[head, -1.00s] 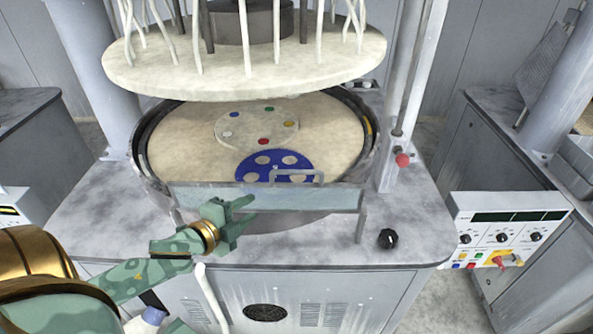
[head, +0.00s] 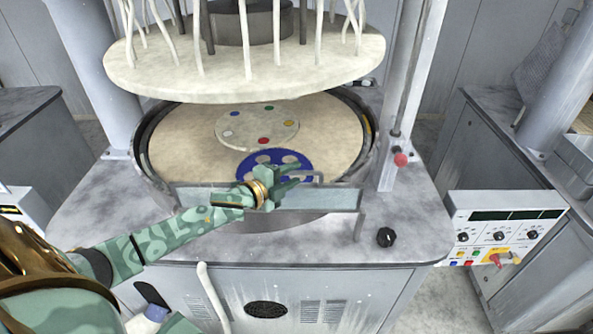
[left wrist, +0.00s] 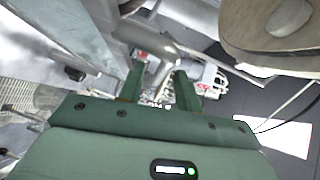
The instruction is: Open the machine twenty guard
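The guard (head: 330,199) is a low, see-through grey panel standing upright along the front of the round platen (head: 185,150). Its bar handle (head: 321,178) sits on the top edge, and its left part is hidden by my left gripper (head: 296,176). That gripper is at the left end of the handle, its two green fingers spread and pointing right. In the left wrist view the fingers (left wrist: 161,85) are apart. A grey bar (left wrist: 152,42) that looks like the handle lies just beyond the tips, with no grip on it visible.
A large pale upper plate (head: 245,75) with hanging hoses is above the platen. A blue carrier disc (head: 250,160) lies just behind the guard. A black knob (head: 386,237) is on the worktop at right, and a control box (head: 505,228) stands farther right.

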